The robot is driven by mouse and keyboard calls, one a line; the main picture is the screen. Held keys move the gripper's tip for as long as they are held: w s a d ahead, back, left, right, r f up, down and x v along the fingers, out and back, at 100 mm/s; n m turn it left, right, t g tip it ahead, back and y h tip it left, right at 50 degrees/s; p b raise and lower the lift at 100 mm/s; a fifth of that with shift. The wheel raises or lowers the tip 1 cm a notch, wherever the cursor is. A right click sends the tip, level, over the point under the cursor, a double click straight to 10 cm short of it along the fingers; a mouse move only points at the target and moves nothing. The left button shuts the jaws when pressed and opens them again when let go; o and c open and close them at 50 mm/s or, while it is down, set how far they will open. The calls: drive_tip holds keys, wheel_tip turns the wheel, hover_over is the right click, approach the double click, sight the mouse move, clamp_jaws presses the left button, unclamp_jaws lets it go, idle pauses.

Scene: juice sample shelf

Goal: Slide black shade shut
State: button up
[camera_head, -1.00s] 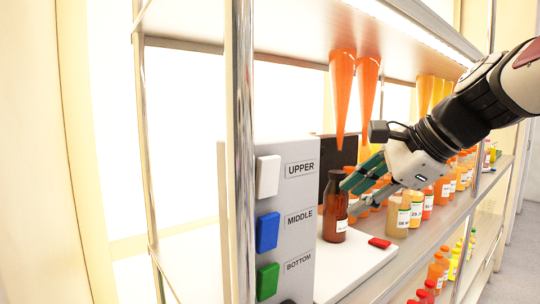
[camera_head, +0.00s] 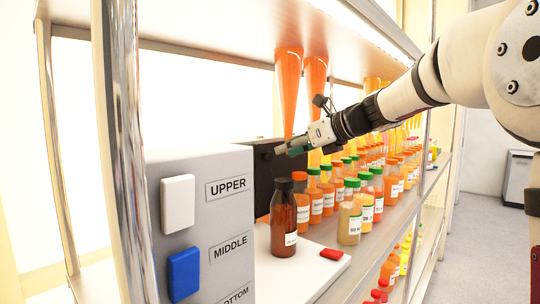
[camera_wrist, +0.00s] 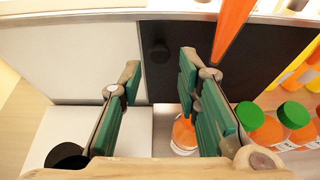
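The black shade (camera_head: 262,184) is an upright dark panel behind the bottles, beside the grey box. In the wrist view the black shade (camera_wrist: 264,62) fills the right side, with a round black knob (camera_wrist: 158,52) near its left edge. The knob (camera_head: 267,156) also shows in the head view. A pale panel (camera_wrist: 65,65) fills the wrist view's left side. My gripper (camera_wrist: 160,66) is open and empty, its green-padded fingers pointing at the panels with the knob in line with the gap. In the head view my gripper (camera_head: 288,149) is close to the knob; contact cannot be told.
A brown bottle (camera_head: 284,228) with a black cap stands on a white base near a red piece (camera_head: 331,253). Several juice bottles (camera_head: 350,222) stand right of it. Orange cones (camera_head: 289,90) hang above. The grey box (camera_head: 218,225) with labelled buttons is left.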

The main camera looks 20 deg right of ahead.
sight(271, 155)
drive_tip(key=x, duration=0.6)
clamp_jaws()
